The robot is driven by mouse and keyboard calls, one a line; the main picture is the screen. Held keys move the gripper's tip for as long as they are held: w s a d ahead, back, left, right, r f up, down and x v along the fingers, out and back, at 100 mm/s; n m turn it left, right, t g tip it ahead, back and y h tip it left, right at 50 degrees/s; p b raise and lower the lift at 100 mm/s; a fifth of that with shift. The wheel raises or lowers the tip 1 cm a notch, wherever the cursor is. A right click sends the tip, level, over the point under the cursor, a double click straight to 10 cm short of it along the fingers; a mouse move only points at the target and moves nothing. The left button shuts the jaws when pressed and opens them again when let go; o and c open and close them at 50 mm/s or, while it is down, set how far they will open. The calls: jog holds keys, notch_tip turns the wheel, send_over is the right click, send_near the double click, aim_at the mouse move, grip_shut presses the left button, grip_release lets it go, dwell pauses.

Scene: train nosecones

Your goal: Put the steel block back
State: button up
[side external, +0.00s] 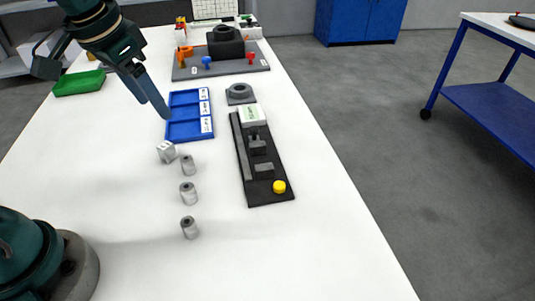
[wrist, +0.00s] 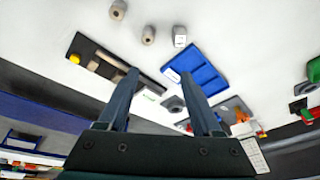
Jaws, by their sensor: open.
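The steel block (side external: 166,151) is a small grey cube on the white table, just in front of the blue tray and beside the cylinders. It also shows near the top of the wrist view (wrist: 180,36). The blue tray (side external: 184,121) has several shallow compartments with white labels along one side; no block shows in it. My gripper (side external: 164,113) points down by the tray's left edge in the side view, apart from the block; its height over the table is hard to tell. In the wrist view its fingers (wrist: 160,73) are spread with nothing between them.
Three grey cylinders (side external: 188,192) stand in a row near the block. A black fixture (side external: 264,167) with a yellow button lies to the right, and a grey holder (side external: 240,93) behind it. A green tray (side external: 80,83) and a grey tool board (side external: 220,63) are farther back.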

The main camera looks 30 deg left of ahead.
jog(key=g, duration=0.2)
send_over(165, 145)
jog(key=d, duration=0.2)
notch_tip(165, 145, down, 6)
jog(key=shift+n+g+h, duration=0.3)
jog(key=shift+n+g, duration=0.3)
jog(key=f, duration=0.1)
jog(key=a+f, duration=0.1)
jog(key=f, duration=0.2)
jog(key=shift+a+f, duration=0.1)
jog(key=shift+a, duration=0.3)
jog(key=shift+a+f, duration=0.1)
jog(key=shift+f, duration=2.6)
grip_shut()
